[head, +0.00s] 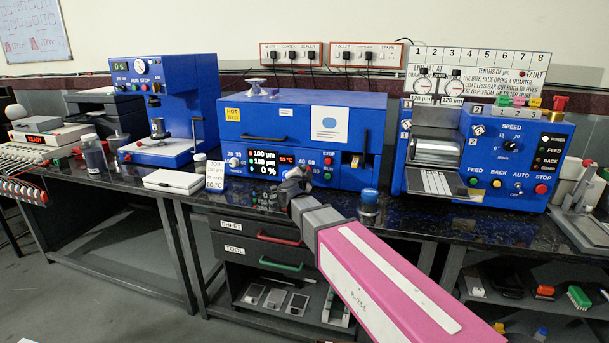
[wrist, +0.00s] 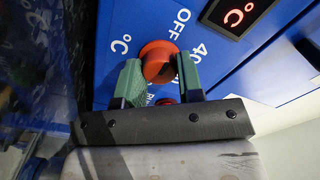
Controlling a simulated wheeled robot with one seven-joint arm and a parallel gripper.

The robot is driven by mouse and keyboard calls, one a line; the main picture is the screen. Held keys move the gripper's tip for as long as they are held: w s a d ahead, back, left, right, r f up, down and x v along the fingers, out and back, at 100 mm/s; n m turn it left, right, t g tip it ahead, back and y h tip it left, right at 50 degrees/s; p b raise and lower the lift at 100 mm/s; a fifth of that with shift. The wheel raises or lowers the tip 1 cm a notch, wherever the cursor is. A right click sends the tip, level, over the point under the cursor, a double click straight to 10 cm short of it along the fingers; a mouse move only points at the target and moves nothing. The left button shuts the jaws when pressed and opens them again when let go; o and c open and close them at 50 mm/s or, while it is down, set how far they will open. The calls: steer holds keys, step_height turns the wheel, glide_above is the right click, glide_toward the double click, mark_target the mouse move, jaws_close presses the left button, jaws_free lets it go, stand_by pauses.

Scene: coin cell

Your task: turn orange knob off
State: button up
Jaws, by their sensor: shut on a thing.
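The orange knob (wrist: 158,56) sits on the blue panel of the machine in the wrist view. "OFF", "40" and "°C" are printed around it. My gripper (wrist: 161,74) has its two green fingers on either side of the knob and is shut on it. I cannot make out a pointer mark on the knob. In the head view my gripper (head: 292,182) is at the front of the blue hot-bed machine (head: 262,118), below its display, and hides the knob.
A small red part (wrist: 165,101) shows just below the knob between my fingers. Another blue machine (head: 520,155) stands farther right. The dark bench has little free room here.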

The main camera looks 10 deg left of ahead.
steer(key=o, duration=0.9)
steer(key=s, duration=0.3)
steer(key=s+a, duration=0.1)
steer(key=s, duration=0.6)
steer(key=shift+s+a, duration=0.15)
steer(key=shift+a, duration=0.05)
steer(key=shift+s, duration=0.2)
